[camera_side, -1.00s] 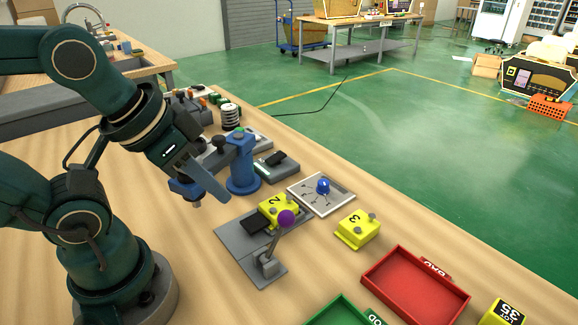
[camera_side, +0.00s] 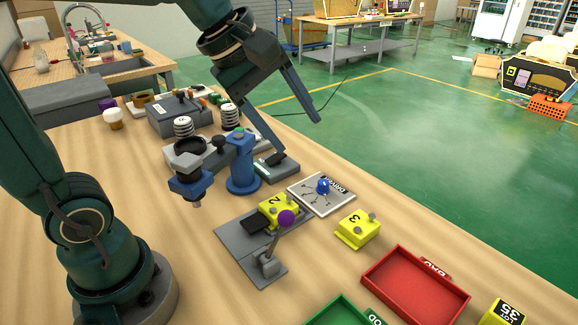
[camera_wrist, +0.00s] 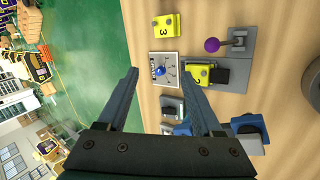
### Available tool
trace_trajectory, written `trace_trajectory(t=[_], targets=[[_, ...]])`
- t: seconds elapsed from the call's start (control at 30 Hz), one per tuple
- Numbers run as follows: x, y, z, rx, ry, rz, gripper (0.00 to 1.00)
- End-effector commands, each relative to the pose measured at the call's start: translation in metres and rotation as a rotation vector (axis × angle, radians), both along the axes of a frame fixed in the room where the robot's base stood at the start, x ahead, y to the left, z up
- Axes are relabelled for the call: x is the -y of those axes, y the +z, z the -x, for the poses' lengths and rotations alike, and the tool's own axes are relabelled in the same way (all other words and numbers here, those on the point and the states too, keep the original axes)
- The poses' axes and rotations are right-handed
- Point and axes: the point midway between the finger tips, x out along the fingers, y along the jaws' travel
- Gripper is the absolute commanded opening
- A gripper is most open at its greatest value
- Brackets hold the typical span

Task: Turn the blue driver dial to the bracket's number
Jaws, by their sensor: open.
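The blue driver dial (camera_side: 323,186) sits on a pale square plate (camera_side: 309,200) with marked lines, near the table's right edge. It also shows in the wrist view (camera_wrist: 160,71), ahead of and between my fingers. A yellow bracket marked 2 (camera_side: 277,208) sits in a grey fixture (camera_side: 236,238) with a purple-knobbed lever (camera_side: 286,218). A second yellow bracket marked 3 (camera_side: 357,230) stands loose on the table. My gripper (camera_side: 301,137) is open and empty, raised above and behind the dial. The dial's exact setting is too small to read.
A red tray (camera_side: 416,288) and green tray (camera_side: 345,312) lie at the front right.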

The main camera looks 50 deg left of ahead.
Motion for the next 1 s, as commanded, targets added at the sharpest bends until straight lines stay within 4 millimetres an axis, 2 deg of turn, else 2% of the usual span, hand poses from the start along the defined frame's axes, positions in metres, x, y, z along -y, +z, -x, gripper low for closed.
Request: trace_trajectory(t=[0.03,0.1,0.27,0.4,0.5,0.7,0.87,1.0], targets=[[-0.004,-0.004,-0.017,-0.034,0.092,0.065,0.67],[-0.009,-0.009,-0.038,-0.071,0.217,0.151,0.67],[-0.025,-0.032,-0.082,-0.165,0.476,0.322,0.67],[-0.044,-0.064,-0.113,-0.249,0.67,0.438,0.67],[-0.057,-0.092,-0.128,-0.307,0.77,0.491,0.67],[-0.076,-0.141,-0.134,-0.397,0.848,0.513,0.67],[-0.08,-0.162,-0.13,-0.44,0.871,0.512,0.67],[-0.077,-0.176,-0.134,-0.441,0.873,0.512,0.67]])
